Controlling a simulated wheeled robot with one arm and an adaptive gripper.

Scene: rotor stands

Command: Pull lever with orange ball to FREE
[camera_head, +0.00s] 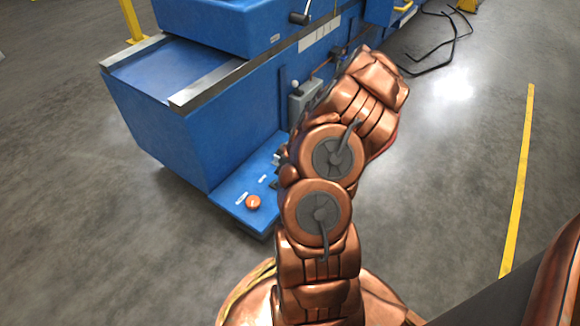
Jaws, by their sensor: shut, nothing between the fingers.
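The orange ball (253,202) sits low on a blue ledge (226,194) at the foot of the blue machine, left of my arm. Its lever shaft is hidden beneath the ball from this angle. Small white labels (242,198) lie near the ball, but their words are too small to read. My copper arm rises from the bottom middle and bends toward the machine, covering the right part of the ledge. My gripper's fingers are hidden behind the arm, so I cannot see how close they are to the ball.
The blue machine (160,130) fills the upper left, with a grey box (303,101) on its side and a black-handled crank (300,17) above. Black cables (440,50) lie on the floor at upper right. A yellow line (520,175) crosses open floor at right.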

